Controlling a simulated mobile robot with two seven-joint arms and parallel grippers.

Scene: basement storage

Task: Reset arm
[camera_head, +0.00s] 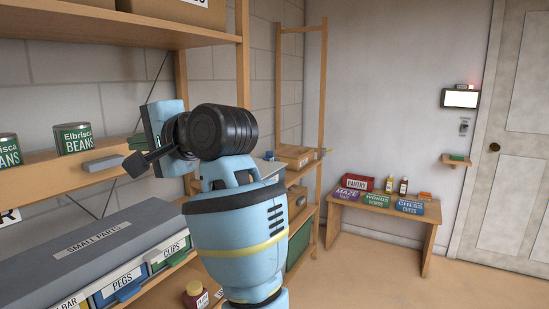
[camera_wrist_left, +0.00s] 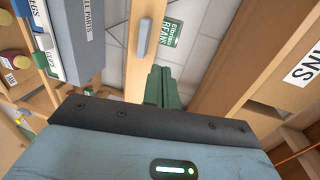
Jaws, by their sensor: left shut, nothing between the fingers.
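My left gripper (camera_head: 137,141) is raised in front of the wooden shelf, mostly hidden behind my own wrist in the head view. In the left wrist view its green fingers (camera_wrist_left: 163,86) are together, with nothing between them. They point toward the shelf board (camera_wrist_left: 141,75), which carries a grey block (camera_wrist_left: 142,38) and a green beans can (camera_wrist_left: 171,33). In the head view the grey block (camera_head: 103,164) lies at the board's front edge, just left of the gripper, and the can (camera_head: 73,138) stands behind it. My right gripper is not in view.
Below the board is a long grey small parts organiser (camera_head: 90,240) with labelled drawers. A wooden upper shelf (camera_head: 150,35) hangs above. A low table (camera_head: 380,205) with game boxes and bottles stands against the far wall. The floor before the door (camera_head: 510,130) is clear.

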